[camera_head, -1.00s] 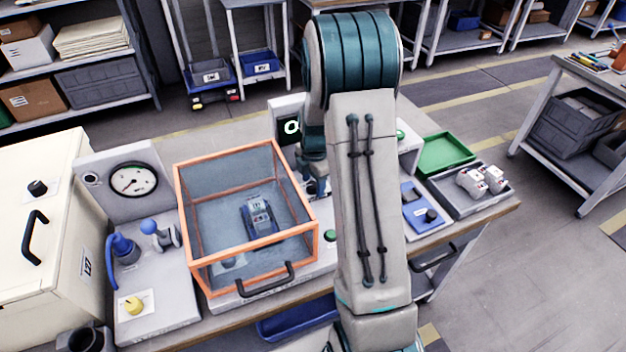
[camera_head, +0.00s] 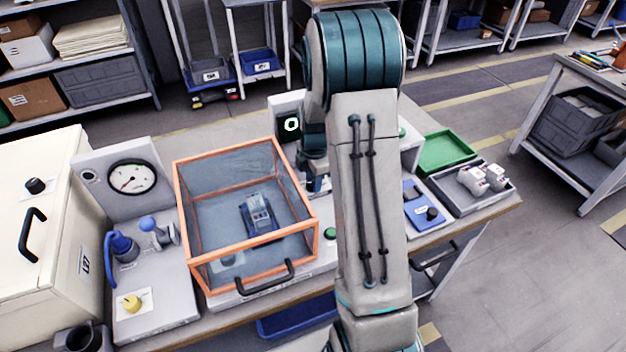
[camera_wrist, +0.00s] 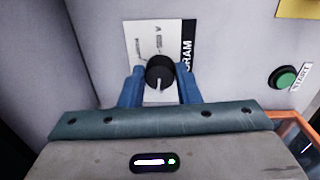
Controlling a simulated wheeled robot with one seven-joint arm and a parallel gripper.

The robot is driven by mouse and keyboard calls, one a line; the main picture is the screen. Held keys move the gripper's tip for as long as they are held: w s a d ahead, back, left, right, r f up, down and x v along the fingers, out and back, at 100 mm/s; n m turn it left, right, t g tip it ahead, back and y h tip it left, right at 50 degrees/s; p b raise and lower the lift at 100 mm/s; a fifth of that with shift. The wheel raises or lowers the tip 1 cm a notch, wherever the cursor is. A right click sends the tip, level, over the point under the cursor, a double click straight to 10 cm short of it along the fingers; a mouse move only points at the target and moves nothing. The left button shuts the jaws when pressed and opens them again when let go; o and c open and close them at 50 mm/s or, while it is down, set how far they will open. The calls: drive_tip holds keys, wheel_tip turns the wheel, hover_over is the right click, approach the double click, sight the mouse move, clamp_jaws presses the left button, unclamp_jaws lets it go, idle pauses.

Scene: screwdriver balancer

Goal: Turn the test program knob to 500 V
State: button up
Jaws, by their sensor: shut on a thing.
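The test program knob (camera_wrist: 161,68) is black and round with a white pointer line, which points down in the wrist view. It sits on a grey panel beside a white scale label (camera_wrist: 144,42) and a black strip reading "GRAM". The scale marks are too small to read. My gripper (camera_wrist: 160,78) has its two blue fingers on either side of the knob, shut on it. In the head view my arm hides the knob, and only a small part of my gripper (camera_head: 318,184) shows.
A green START button (camera_wrist: 284,77) is right of the knob. In the head view, an orange-framed clear box (camera_head: 180,215) with a blue device (camera_head: 259,213) inside stands left of my arm.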

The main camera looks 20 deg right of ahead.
drive_tip(key=m+b, duration=0.1)
drive_tip(key=m, duration=0.2)
drive_tip(key=m+b, duration=0.1)
drive_tip(key=m, duration=0.3)
drive_tip(key=m+b, duration=0.1)
drive_tip(key=m, duration=0.5)
drive_tip(key=shift+a+h+b, duration=0.15)
drive_tip(key=shift+h+b, duration=0.15)
drive_tip(key=m, duration=0.5)
drive_tip(key=shift+m+g, duration=0.3)
drive_tip(key=shift+m, duration=0.1)
drive_tip(key=shift+a+m, duration=0.1)
drive_tip(key=shift+m, duration=2.1)
drive_tip(key=o, duration=1)
drive_tip(key=shift+c, duration=0.2)
